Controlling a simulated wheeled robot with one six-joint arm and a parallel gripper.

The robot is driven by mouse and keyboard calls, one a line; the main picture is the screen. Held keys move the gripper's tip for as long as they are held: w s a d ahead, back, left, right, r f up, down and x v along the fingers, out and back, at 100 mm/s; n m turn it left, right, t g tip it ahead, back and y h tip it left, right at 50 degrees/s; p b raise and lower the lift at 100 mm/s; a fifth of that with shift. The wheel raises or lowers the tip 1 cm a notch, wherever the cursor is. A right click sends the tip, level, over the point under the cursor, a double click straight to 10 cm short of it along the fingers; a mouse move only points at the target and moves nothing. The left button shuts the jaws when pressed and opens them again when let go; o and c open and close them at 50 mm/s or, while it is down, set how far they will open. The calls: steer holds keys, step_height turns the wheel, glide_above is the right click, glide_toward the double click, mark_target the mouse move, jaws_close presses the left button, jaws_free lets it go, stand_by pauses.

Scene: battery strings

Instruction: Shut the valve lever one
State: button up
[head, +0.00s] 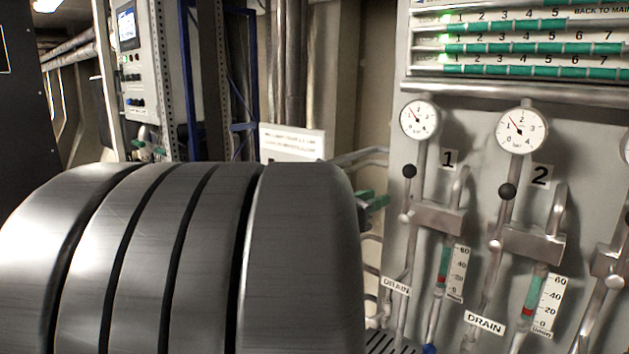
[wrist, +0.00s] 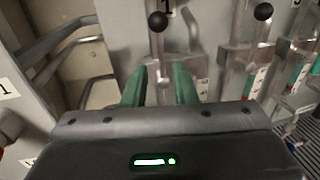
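Valve lever one, with a black ball knob (head: 410,171), stands roughly upright on its valve body (head: 438,217) beside the label 1. In the wrist view its knob (wrist: 157,21) is at the top, ahead of and above my fingertips. My gripper (wrist: 160,75) is open, with green fingers apart and nothing visibly held between them. The lever's rod and valve body show beyond the gap. In the head view my arm hides most of the gripper, and only green finger parts (head: 372,200) show left of the lever, apart from its knob.
Lever two, with a black knob (head: 507,191), stands to the right under its gauge (head: 521,130). Gauge one (head: 420,120) hangs above lever one. Flow tubes and drain pipes run below the valves. Metal pipes (wrist: 70,45) bend along the wall at left in the wrist view.

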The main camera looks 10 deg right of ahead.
steer(key=p, duration=0.2)
glide_above(405, 213)
steer(key=shift+w+d+f, duration=0.1)
steer(key=shift+w+d, duration=0.1)
steer(key=shift+w, duration=0.1)
jaws_close()
